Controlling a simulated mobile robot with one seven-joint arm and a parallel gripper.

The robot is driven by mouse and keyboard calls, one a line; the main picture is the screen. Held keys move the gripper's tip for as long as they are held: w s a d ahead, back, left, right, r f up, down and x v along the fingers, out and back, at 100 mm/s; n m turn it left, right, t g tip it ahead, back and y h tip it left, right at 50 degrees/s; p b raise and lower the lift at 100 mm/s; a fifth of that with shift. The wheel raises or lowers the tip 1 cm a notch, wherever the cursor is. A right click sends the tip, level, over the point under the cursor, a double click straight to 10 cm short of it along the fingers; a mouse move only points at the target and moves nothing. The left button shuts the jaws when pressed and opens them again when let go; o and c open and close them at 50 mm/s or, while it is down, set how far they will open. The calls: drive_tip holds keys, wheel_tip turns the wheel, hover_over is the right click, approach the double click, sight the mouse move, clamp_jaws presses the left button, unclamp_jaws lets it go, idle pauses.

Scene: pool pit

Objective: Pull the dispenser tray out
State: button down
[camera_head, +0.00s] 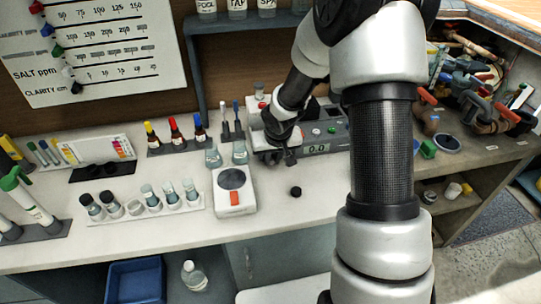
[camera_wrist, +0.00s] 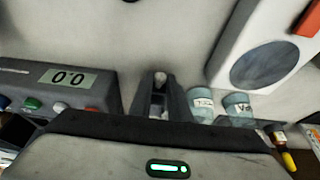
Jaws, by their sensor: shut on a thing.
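My gripper (camera_head: 287,154) reaches down at the left end of the grey device with the 0.0 display. In the wrist view its fingers (camera_wrist: 160,108) are close together, shut on a small pale part (camera_wrist: 158,80) that seems to belong to the dispenser tray. Most of the tray is hidden by the fingers and hand. A pale housing (camera_head: 256,108) with a red spot, apparently the dispenser, shows just behind my gripper in the head view, partly covered by my arm.
The display device (camera_head: 325,142) stands right beside my gripper. Two small labelled bottles (camera_head: 213,158) and a white unit with a dark disc (camera_head: 235,202) stand to the left. A small black cap (camera_head: 296,191) lies in front. The counter's front strip is mostly clear.

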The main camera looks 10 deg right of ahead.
drive_tip(key=shift+s, duration=0.65)
drive_tip(key=shift+w, duration=0.1)
drive_tip(key=c, duration=1.6)
unclamp_jaws()
drive_tip(key=shift+c, duration=0.2)
drive_tip(key=p+v, duration=0.4)
drive_tip(key=v, duration=1.3)
drive_tip(key=shift+r, duration=0.15)
